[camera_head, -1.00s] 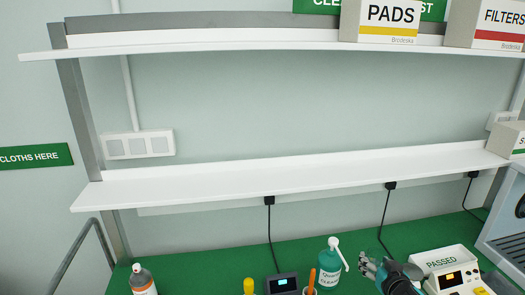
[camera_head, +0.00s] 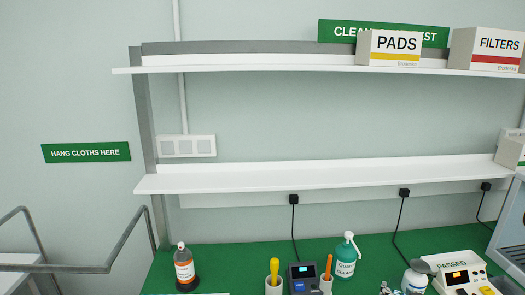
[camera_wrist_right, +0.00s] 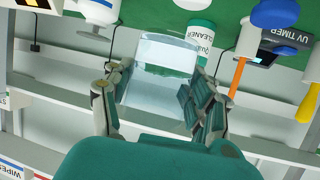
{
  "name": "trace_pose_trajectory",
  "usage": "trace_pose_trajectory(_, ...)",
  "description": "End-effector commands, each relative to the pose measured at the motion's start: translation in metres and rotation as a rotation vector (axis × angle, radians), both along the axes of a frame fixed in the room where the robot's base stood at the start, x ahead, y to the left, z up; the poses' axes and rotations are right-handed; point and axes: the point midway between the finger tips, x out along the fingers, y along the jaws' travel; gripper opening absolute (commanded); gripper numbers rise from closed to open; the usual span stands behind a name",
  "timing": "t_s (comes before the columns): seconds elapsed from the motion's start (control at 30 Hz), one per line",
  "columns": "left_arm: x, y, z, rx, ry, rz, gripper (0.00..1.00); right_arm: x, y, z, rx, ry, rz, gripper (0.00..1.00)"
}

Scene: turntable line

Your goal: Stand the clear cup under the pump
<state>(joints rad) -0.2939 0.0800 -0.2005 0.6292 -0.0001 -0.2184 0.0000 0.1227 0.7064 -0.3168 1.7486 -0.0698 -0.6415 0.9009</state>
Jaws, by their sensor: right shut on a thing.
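The clear cup (camera_wrist_right: 158,75) is see-through and sits between the two fingers of my right gripper (camera_wrist_right: 155,95) in the right wrist view. The fingers are shut on its sides. In the head view, only the tips of my right gripper (camera_head: 386,288) show at the bottom edge, and I cannot make out the cup there. The pump bottle (camera_head: 345,265) is green with a white label and white pump head, standing on the green bench to the left of these tips. It also shows behind the cup in the wrist view (camera_wrist_right: 198,42). My left gripper is not in view.
On the green bench (camera_head: 225,262) stand a dark bottle (camera_head: 185,270), a timer box (camera_head: 301,279), holders with yellow and orange handles, a white bottle (camera_head: 415,277) and a PASSED device (camera_head: 462,275). A white shelf (camera_head: 320,178) runs above the bench.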

Motion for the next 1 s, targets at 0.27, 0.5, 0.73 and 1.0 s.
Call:
trace_pose_trajectory(0.27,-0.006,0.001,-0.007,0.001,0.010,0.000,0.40,-0.019,0.044,0.006,-0.012,0.007,0.038,0.21)
trace_pose_trajectory(0.5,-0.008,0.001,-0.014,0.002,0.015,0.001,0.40,-0.050,0.095,0.021,-0.020,0.009,0.077,0.21)
trace_pose_trajectory(0.73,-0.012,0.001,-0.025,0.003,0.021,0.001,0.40,-0.104,0.148,0.052,-0.014,0.002,0.111,0.21)
trace_pose_trajectory(1.0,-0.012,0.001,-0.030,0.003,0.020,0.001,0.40,-0.146,0.170,0.079,0.004,-0.004,0.115,0.21)
